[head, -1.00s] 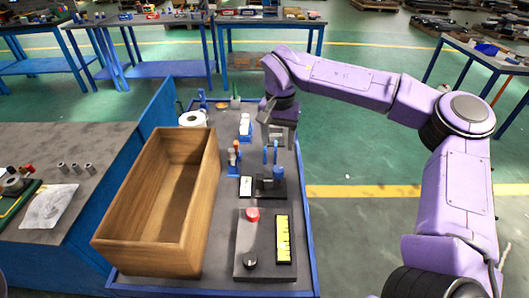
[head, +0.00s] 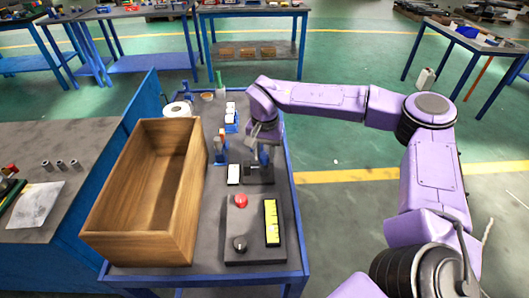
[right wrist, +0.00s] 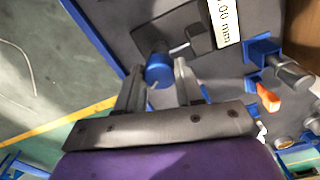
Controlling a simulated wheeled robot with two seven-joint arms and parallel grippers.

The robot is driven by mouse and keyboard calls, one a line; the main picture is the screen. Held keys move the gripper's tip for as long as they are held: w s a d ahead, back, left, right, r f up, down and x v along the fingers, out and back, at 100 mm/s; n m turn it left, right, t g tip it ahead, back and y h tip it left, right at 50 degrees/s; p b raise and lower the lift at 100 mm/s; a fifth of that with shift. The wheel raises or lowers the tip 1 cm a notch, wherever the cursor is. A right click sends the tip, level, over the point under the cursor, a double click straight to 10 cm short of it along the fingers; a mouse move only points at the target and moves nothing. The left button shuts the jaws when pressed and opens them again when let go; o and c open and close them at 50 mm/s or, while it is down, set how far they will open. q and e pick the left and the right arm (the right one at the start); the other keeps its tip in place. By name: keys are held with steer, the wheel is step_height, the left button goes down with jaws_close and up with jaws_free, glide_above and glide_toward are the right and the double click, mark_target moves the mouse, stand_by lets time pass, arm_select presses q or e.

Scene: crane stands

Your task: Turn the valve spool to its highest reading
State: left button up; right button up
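The valve device is a dark block (head: 259,175) on the blue-edged cart, with a blue knob (right wrist: 159,74) that shows in the right wrist view. A white display plate (head: 234,174) lies beside it; in the right wrist view this plate (right wrist: 224,22) ends in ".00 mm", its first digits cut off. My right gripper (head: 262,153) is over the valve device and partly hides it. In the right wrist view my right gripper (right wrist: 160,68) is open, one finger on each side of the knob; I cannot tell if they touch it. My left gripper is out of view.
A large empty wooden box (head: 91,239) stands left of the valve device. A dark panel (head: 236,259) with a red button (head: 240,201), black knob (head: 239,244) and yellow scale (head: 271,222) is nearer. Blue holders (head: 221,153) stand close behind.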

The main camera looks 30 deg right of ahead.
steer(key=c, duration=0.4)
steer(key=shift+r, duration=0.1)
